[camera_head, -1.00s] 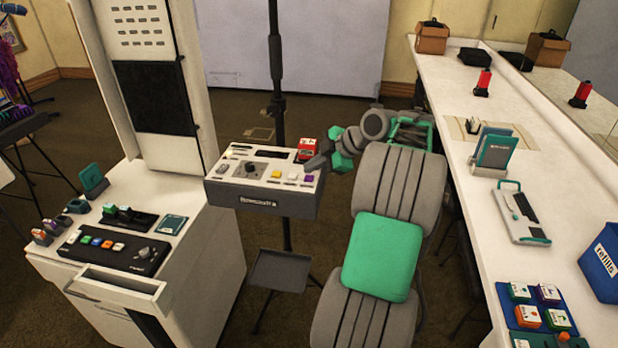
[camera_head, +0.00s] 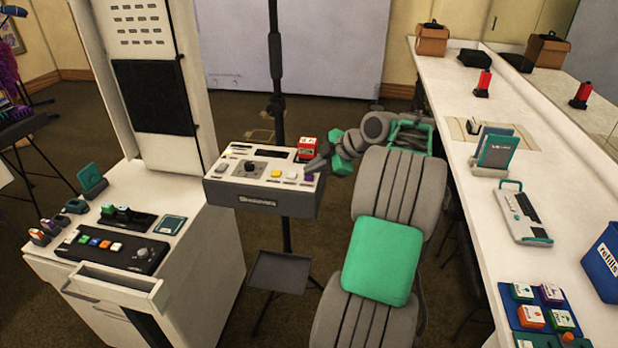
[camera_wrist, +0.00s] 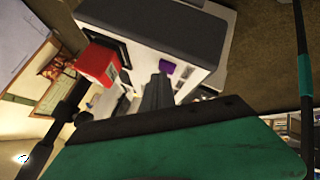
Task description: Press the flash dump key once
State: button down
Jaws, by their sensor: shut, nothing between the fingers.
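A grey-and-white control box (camera_head: 262,199) stands on a pole in the middle of the head view. Its top carries a dark knob (camera_head: 250,169), a yellow key (camera_head: 276,174), a pale key (camera_head: 292,175) and a purple key (camera_head: 308,177). Labels are too small to read, so I cannot tell which is the flash dump key. My gripper (camera_head: 317,163) is shut and empty at the box's right end, close to the purple key. In the wrist view the shut fingers (camera_wrist: 157,92) appear just below the purple key (camera_wrist: 166,66); contact cannot be told.
A red block (camera_head: 307,148) stands at the box's back right corner, near my gripper; it also shows in the wrist view (camera_wrist: 98,64). The pole (camera_head: 275,60) rises behind the box. A white cabinet (camera_head: 215,255) stands left, a long white counter (camera_head: 480,190) right.

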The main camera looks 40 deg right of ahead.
aim_at(312, 177)
jog(key=shift+f, duration=0.25)
dwell(0.3)
jog(key=shift+r+p, duration=0.35)
jog(key=shift+r, duration=0.45)
jog(key=shift+r, duration=0.15)
notch_tip(312, 177, up, 5)
jog(key=p, duration=0.4)
dwell(0.4)
